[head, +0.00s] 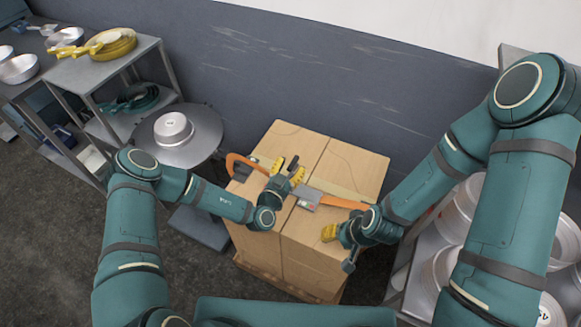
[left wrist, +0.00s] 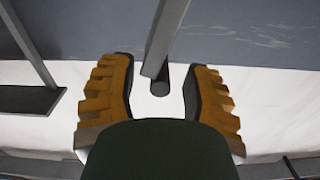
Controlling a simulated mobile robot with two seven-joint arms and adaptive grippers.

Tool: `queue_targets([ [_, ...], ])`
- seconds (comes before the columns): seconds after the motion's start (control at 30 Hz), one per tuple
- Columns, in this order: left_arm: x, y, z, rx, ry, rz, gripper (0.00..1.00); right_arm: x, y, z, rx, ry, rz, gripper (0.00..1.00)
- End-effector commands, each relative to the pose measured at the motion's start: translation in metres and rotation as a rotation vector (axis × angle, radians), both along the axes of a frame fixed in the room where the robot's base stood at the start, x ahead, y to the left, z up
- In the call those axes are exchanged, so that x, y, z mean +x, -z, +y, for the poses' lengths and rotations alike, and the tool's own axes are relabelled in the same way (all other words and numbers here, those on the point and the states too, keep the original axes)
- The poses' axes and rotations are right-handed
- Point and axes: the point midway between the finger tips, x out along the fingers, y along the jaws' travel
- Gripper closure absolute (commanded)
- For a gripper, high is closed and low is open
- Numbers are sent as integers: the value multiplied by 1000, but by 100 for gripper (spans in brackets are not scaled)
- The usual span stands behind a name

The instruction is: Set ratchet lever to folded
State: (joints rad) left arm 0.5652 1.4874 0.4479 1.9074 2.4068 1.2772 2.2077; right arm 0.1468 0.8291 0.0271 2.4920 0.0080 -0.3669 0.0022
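The ratchet (head: 308,197), a grey metal body with a small red mark, lies on an orange strap (head: 342,202) across the top of the cartons (head: 322,160). My left gripper (head: 289,170) is just above and left of the ratchet body, its yellow fingers pointing up and away. In the left wrist view this gripper (left wrist: 162,95) is open. A grey bar with a dark rounded end (left wrist: 160,78) shows between its fingers; I cannot tell whether it is the ratchet lever or whether it is touched. My right gripper (head: 329,232) is low at the cartons' right front; its opening is unclear.
A round grey table (head: 205,137) with a metal pan (head: 173,129) stands left of the cartons. A shelf (head: 132,52) with yellow pans is farther left. A rack with large pots (head: 462,212) stands close on the right. The wall (head: 300,62) is behind.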

Motion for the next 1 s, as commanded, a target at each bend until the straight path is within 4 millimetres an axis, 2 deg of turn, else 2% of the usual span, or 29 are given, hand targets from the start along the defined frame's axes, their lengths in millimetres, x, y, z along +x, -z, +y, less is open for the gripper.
queue_targets([
  [0.03, 0, 0, 0, 0, 0, 0, 67, 0, 0, 0, 0, 0, 0, 53],
  [0.1, 0, 0, 0, 0, 0, 0, 92, 0, 0, 0, 0, 0, 0, 53],
  [0.13, 0, 0, 0, 0, 0, 0, 100, 0, 0, 0, 0, 0, 0, 53],
  [1.0, -3, 2, -5, 52, -1, -20, 100, 0, -4, 0, 1, 0, 0, 53],
])
